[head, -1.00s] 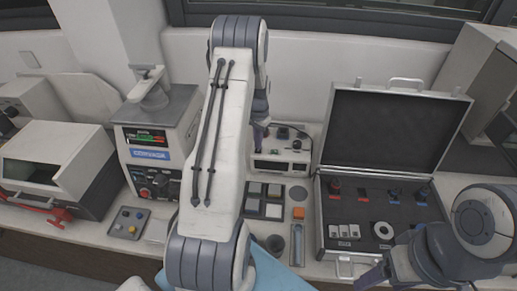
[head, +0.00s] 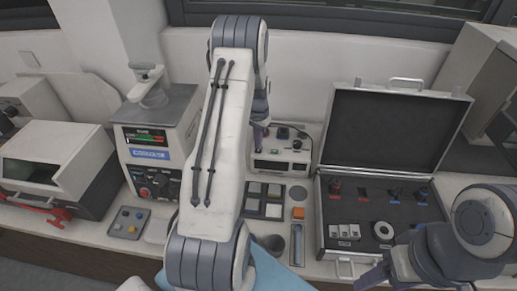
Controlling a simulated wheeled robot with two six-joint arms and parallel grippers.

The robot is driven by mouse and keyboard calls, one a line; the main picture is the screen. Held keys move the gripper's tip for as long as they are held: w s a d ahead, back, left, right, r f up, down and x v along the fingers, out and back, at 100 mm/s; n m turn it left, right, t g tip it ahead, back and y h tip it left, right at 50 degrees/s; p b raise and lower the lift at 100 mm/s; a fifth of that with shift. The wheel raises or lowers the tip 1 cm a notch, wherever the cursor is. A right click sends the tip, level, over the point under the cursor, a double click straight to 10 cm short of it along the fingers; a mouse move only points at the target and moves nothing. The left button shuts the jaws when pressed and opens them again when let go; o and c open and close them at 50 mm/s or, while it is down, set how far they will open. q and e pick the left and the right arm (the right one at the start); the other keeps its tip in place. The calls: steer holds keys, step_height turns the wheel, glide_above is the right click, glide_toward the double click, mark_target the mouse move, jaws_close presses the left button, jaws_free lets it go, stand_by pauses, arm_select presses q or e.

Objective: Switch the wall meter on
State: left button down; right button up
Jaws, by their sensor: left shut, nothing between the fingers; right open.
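A small white box-shaped unit (head: 296,157), which looks like the meter, stands at the back against the wall, behind the tray of square samples. It has dark panels on its front and small knobs or switches on top. My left arm reaches across the middle of the view and hides the unit's left part. My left gripper (head: 261,136) is shut and empty, pointing down at the unit's left side; I cannot tell whether it touches it. My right gripper (head: 372,279) is open and empty at the bottom, in front of the open case.
The open case (head: 322,215) with knobs and parts stands at the right. A press unit (head: 190,110) with dials and a display stands left of my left arm.

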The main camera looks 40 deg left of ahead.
arm_select(q)
steer(key=shift+f+b, duration=0.55)
steer(key=shift+f, duration=0.35)
steer(key=shift+r, duration=0.1)
steer(key=shift+r+p, duration=2.5)
steer(key=shift+r, duration=1)
steer(key=shift+f, duration=0.1)
